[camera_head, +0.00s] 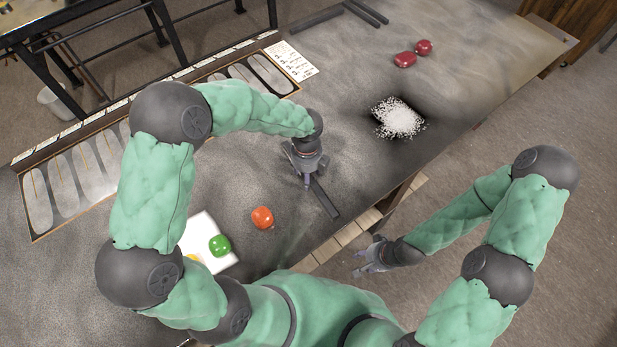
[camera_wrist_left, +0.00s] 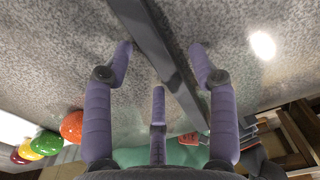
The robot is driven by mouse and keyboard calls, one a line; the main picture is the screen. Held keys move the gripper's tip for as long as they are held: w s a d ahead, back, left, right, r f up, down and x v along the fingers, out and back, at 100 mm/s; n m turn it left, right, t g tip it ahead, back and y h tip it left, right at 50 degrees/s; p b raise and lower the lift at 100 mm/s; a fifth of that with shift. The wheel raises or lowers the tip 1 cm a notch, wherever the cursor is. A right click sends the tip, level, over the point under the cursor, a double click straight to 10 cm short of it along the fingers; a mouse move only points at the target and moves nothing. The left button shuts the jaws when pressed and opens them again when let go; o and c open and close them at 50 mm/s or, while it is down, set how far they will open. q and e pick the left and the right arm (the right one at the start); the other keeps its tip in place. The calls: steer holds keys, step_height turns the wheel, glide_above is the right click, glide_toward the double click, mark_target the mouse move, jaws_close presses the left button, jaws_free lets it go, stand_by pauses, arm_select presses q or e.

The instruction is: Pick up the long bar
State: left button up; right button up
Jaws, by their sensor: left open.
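The long bar is a dark grey, straight bar (camera_head: 325,199) lying on the worktable below my left gripper (camera_head: 304,178). In the left wrist view the bar (camera_wrist_left: 168,60) runs diagonally between the spread purple fingers of the left gripper (camera_wrist_left: 161,52). The fingers are open and look apart from the bar. In the head view the wrist and fingers hide the bar's far end. My right gripper (camera_head: 367,258) is beyond the table's near edge, over the floor side, with its fingers spread and empty.
An orange fruit-like object (camera_head: 262,217) and a green one (camera_head: 220,245) are left of the bar, the green on a white board (camera_head: 198,232). A white powder pile (camera_head: 398,118) and red objects (camera_head: 405,59) lie farther right. More dark bars (camera_head: 317,20) lie at the back.

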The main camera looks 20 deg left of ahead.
arm_select(q)
steer(key=shift+f, duration=0.25)
jaws_close()
steer(key=shift+r, duration=0.1)
steer(key=shift+r, duration=0.1)
steer(key=shift+w+r, duration=0.1)
steer(key=shift+r, duration=0.15)
steer(key=r, duration=0.3)
steer(key=shift+d+r+p, duration=0.2)
steer(key=shift+d+p, duration=0.15)
steer(key=shift+p, duration=0.05)
steer(key=s+d+r+p, duration=0.1)
steer(key=s+d+r, duration=0.1)
steer(key=d+r, duration=0.7)
steer(key=d, duration=0.4)
steer(key=shift+d, duration=0.15)
